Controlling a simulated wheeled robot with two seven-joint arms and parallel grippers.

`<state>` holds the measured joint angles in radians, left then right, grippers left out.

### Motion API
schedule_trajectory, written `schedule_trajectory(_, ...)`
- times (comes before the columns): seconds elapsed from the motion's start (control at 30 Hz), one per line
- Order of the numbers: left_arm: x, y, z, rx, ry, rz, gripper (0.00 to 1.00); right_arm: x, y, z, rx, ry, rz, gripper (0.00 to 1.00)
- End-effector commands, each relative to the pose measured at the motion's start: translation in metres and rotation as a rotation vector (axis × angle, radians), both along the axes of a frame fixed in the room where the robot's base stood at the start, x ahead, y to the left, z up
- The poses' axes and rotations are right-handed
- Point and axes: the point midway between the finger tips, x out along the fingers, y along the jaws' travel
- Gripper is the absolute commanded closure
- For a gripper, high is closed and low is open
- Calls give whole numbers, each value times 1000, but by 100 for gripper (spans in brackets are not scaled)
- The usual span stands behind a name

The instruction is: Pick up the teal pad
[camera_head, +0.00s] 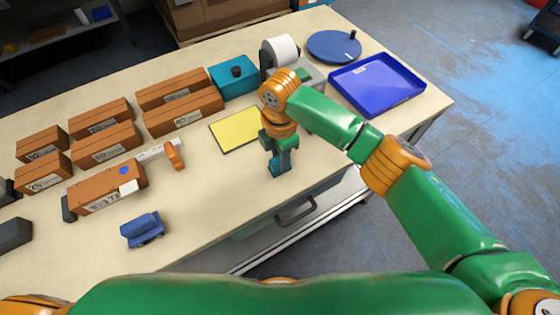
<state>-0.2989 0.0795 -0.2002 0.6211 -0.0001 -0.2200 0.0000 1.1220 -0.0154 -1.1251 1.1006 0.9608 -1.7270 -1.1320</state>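My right gripper (280,163) points down over the table's front part, just right of the yellow pad. A small teal piece (275,167) shows at its fingertips. It may be the teal pad seen partly covered, but I cannot tell for sure, nor whether the fingers are shut on it. A yellow pad (232,131) lies flat on the table beside the gripper. My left gripper is out of view.
Several brown boxes (185,112) stand on the left half of the table (210,190). A teal box (232,84), a white roll (279,48), a blue turntable (330,46) and a blue tray (372,100) stand behind. A scanner (173,155) and a blue holder (142,232) are left.

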Motion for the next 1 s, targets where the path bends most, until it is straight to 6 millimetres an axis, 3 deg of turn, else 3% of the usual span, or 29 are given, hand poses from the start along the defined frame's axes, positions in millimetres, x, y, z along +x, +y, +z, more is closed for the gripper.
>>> schedule_trajectory(0.33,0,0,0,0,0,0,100,1,0,5,1,-2,-1,100)
schedule_trajectory(0.53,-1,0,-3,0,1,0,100,-2,1,35,4,-2,3,100)
schedule_trajectory(0.67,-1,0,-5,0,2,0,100,-28,2,66,6,-6,7,100)
schedule_trajectory(0.77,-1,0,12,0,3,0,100,-52,-1,102,-4,-9,5,100)
schedule_trajectory(1.0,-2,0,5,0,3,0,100,-118,0,121,-1,-5,6,100)
